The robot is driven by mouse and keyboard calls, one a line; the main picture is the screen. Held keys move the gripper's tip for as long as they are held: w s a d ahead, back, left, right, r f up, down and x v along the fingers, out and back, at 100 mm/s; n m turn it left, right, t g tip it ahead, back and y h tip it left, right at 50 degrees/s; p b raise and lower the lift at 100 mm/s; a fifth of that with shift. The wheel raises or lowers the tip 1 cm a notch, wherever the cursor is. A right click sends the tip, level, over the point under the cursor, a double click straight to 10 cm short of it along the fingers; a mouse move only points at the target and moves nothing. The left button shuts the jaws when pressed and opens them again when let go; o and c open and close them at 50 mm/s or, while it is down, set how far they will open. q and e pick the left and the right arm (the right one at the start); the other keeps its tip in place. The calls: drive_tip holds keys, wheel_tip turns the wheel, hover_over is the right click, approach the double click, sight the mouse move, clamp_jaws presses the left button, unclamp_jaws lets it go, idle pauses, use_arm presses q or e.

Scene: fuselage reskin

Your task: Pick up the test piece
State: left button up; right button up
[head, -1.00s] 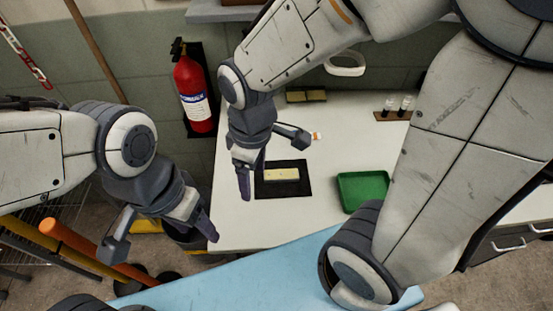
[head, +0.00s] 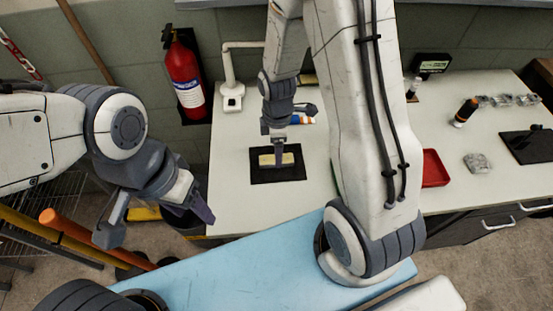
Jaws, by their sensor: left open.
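The test piece, seemingly the pale yellow bar (head: 287,158), lies flat on a black mat (head: 291,175) on the white bench. My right gripper (head: 278,161) is above it, its fingers pointing down and covering part of the bar's middle. I cannot tell whether it touches the bar. Its fingers overlap in this view, so their gap is hidden. My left gripper (head: 200,207) is open and empty, well left of the mat, off the bench's left edge.
A red tray (head: 434,168), a grey lump (head: 477,162) and an orange-and-black bottle (head: 465,112) are on the bench to the right. A white lamp (head: 231,90) stands at the back left. A fire extinguisher (head: 184,75) hangs on the wall. A light blue surface (head: 245,265) lies in front.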

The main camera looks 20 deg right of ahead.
sight(266, 161)
drive_tip(key=shift+w+f, duration=0.1)
drive_tip(key=shift+f, duration=1.7)
clamp_jaws()
drive_tip(key=shift+r, duration=0.15)
